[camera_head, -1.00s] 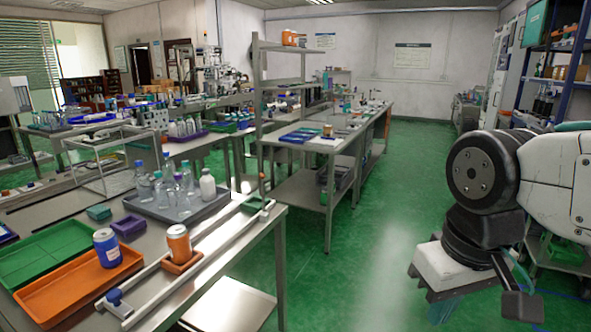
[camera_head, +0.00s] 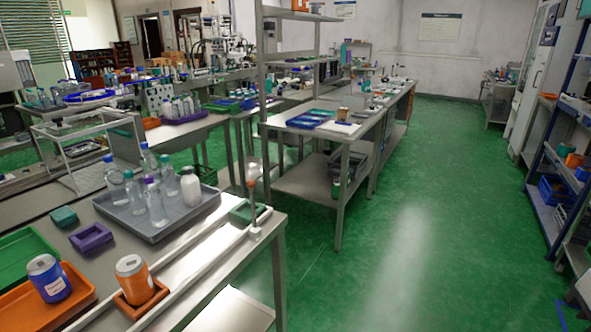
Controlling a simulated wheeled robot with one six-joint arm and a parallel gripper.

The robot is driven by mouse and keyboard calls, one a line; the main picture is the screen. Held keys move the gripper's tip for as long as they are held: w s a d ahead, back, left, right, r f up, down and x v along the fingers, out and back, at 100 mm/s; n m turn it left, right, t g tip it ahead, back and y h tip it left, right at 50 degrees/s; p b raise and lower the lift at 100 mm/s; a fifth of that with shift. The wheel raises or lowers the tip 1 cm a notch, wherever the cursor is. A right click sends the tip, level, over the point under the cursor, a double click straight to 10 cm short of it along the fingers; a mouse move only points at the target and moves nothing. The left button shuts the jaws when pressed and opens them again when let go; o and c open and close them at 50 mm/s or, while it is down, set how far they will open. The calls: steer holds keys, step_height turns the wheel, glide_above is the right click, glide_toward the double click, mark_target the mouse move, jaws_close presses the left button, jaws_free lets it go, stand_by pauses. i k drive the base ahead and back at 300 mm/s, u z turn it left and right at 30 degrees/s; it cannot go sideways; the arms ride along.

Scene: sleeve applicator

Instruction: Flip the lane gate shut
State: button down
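The lane (camera_head: 205,262) is a channel between pale rails along the near table's front edge. At its far right end a thin post (camera_head: 253,210) with an orange tip stands upright on a white base; it looks like the lane gate, raised. An orange can (camera_head: 134,279) stands in a small orange holder (camera_head: 141,302) in the lane's nearer part, well apart from the post. My gripper is not in view, so its state does not show.
A grey tray (camera_head: 150,232) of bottles stands behind the lane. A blue can (camera_head: 48,278) stands in an orange tray (camera_head: 88,288) at left. The green floor (camera_head: 420,240) at right is clear.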

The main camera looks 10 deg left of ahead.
mark_target(250, 183)
steer(key=u, duration=0.45)
steer(key=i, duration=0.9)
steer(key=u, duration=0.8)
